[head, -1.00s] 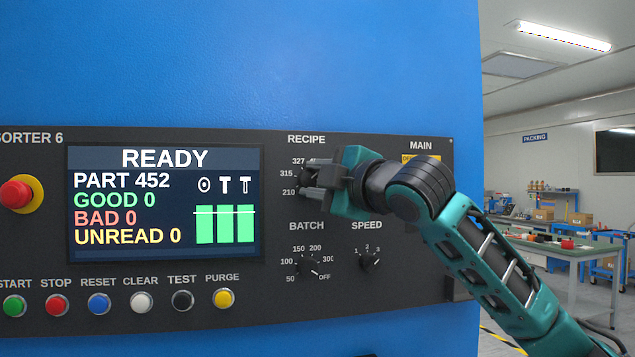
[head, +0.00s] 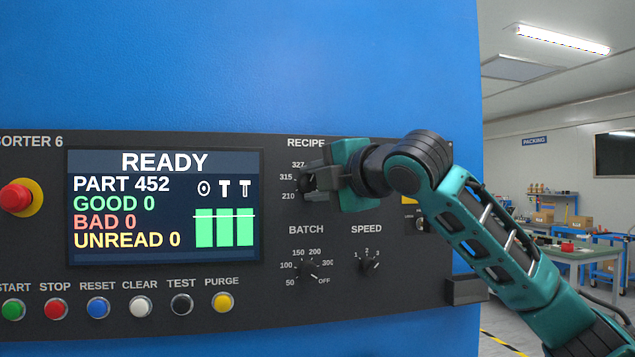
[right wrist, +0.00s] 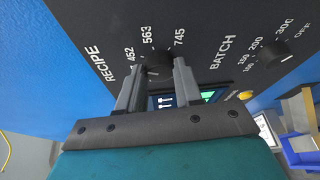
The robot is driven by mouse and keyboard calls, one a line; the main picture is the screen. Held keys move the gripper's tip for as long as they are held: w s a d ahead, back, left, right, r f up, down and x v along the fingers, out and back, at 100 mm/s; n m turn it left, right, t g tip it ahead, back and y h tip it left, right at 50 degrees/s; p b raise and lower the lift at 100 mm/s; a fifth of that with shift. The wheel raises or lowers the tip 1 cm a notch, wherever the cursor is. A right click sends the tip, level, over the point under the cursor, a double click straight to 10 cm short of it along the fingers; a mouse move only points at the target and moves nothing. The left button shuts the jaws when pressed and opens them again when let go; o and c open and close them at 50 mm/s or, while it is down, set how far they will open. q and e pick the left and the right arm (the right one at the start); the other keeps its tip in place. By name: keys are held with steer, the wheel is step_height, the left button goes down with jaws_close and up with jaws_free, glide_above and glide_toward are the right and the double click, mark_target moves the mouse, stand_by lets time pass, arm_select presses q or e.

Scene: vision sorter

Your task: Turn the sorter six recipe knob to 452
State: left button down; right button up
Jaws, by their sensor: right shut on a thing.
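The recipe knob (right wrist: 158,66) is a dark round knob on the black sorter six panel, below the word RECIPE in the head view. My right gripper (head: 312,182) is shut on it, with one finger on each side in the right wrist view (right wrist: 157,82). That view shows the marks 452, 563 and 745 around the knob. In the head view, the marks 327, 315 and 210 show to its left, and my gripper hides the others. I cannot clearly tell the knob's pointer. The screen (head: 165,205) reads READY and PART 452. My left gripper is not in view.
The batch knob (head: 307,268) and speed knob (head: 368,265) sit below my right gripper. A red emergency button (head: 17,197) is at the left. Several coloured buttons line the panel's bottom. Room lies open in front of the blue cabinet (head: 260,60).

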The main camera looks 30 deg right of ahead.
steer(key=shift+f, duration=0.1)
steer(key=o, duration=1)
steer(key=shift+o, duration=0.2)
steer(key=shift+s, duration=0.1)
steer(key=s+d+r+b, duration=0.1)
steer(key=s, duration=1.1)
steer(key=shift+s+d+r, duration=0.25)
steer(key=shift+s, duration=0.05)
